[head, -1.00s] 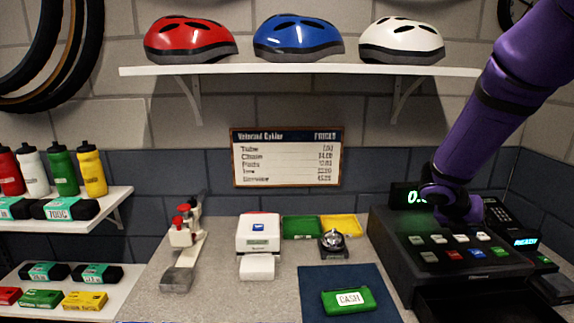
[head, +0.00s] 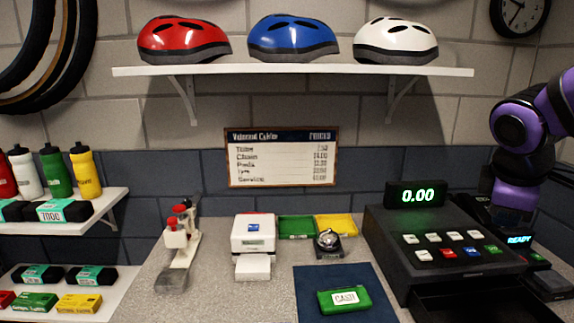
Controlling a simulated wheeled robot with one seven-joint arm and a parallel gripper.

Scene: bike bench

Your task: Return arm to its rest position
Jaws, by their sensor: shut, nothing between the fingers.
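My purple arm is at the right edge of the head view, bent, with its lower end behind and to the right of the cash register. My gripper (head: 507,216) points down near the card terminal (head: 520,241), which reads READY. The fingers are small and dark there; they look shut and empty. I cannot tell whether they touch anything. The black cash register (head: 398,262) has a display (head: 416,195) showing 0.00, and its drawer (head: 480,303) appears open at the front.
A green CASH pouch (head: 344,299) lies on a dark blue mat (head: 312,279). A bell (head: 328,243), a white receipt printer (head: 254,236) and a red-and-white tool (head: 179,240) stand on the counter. A shelf (head: 290,70) above holds three helmets. A price board (head: 281,158) hangs on the wall.

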